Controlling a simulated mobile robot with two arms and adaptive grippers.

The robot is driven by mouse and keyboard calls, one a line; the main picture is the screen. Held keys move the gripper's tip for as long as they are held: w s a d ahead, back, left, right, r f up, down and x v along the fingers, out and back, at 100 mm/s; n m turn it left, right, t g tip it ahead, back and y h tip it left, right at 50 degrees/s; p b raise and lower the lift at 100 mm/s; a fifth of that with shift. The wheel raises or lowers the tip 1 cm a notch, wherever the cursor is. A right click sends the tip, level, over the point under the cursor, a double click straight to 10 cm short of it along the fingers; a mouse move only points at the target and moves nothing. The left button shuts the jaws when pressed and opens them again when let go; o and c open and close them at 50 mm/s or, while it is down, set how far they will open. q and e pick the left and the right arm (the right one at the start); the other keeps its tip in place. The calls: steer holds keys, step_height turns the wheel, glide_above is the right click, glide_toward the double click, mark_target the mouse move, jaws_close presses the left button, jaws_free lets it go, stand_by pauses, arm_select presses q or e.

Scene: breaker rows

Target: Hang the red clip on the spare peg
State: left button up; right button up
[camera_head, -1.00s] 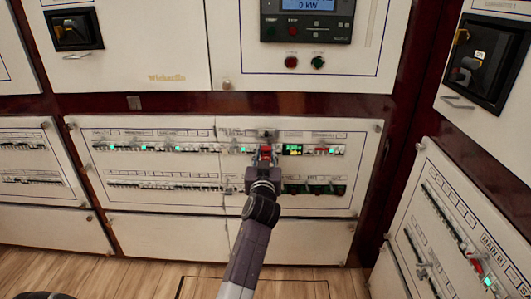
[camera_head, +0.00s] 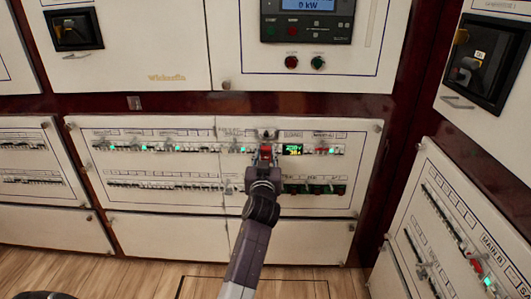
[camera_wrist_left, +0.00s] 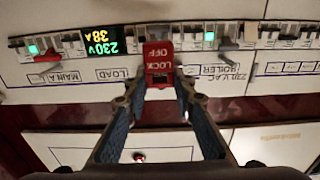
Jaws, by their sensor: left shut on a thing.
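The red clip (camera_wrist_left: 158,58), lettered LOCK OFF, sits between my left fingertips in the left wrist view, upside down there. My left gripper (camera_wrist_left: 157,90) is shut on it. In the head view the red clip (camera_head: 266,152) is a small red patch at the tip of my left gripper (camera_head: 265,163), in front of the upper breaker row. The clip is at the row, beside the lit display (camera_head: 292,150). I cannot tell whether it is still around a breaker lever. I cannot make out which peg is the spare one. My right gripper is out of view.
The white breaker panel (camera_head: 160,201) holds two rows of small breakers. Levers stand out on both sides of the clip, one a red lever (camera_wrist_left: 46,55). A right-hand panel (camera_head: 440,172) stands at an angle. The wooden floor in front is clear.

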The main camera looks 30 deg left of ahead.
mark_target(266, 147)
arm_select(q)
steer(key=shift+w+a, duration=0.35)
steer(key=shift+w, duration=0.2)
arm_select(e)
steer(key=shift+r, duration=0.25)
arm_select(q)
steer(key=shift+b+x, duration=0.7)
steer(key=shift+x, duration=0.7)
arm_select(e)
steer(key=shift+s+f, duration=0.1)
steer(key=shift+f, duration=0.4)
arm_select(q)
steer(key=o, duration=1.2)
steer(key=shift+c, duration=0.2)
steer(key=v, duration=0.7)
steer(key=shift+s+d, duration=0.15)
steer(key=shift+s, duration=0.1)
